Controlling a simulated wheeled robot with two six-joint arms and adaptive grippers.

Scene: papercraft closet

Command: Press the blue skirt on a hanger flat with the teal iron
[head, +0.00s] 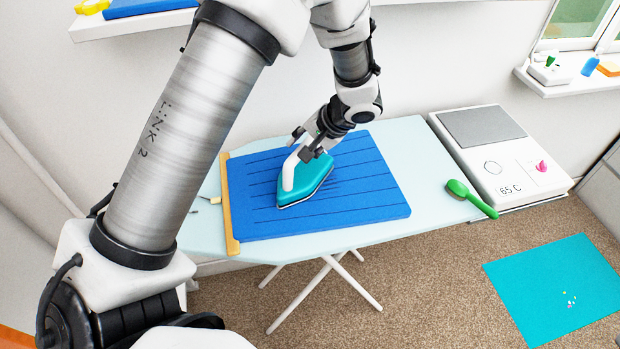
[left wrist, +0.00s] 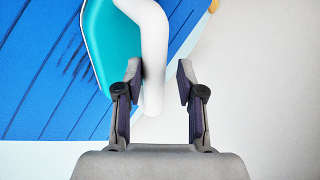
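The blue skirt (head: 375,190) lies spread on the pale ironing board (head: 410,140), with long dark lines across it and some shorter dark marks near the iron. Its wooden hanger bar (head: 232,215) is along the left edge. The teal iron (head: 307,183) sits on the skirt's middle, its white handle toward the left and up. My left gripper (head: 311,146) is at the handle's upper end. In the left wrist view the fingers (left wrist: 160,75) are apart; the white handle (left wrist: 152,50) is by the left finger, with a gap to the right finger. My right gripper is not in view.
A green brush (head: 470,198) lies at the board's right end, beside a white unit marked 65 C (head: 510,165). A teal mat (head: 555,285) is on the carpet at lower right. A shelf (head: 130,22) is at upper left.

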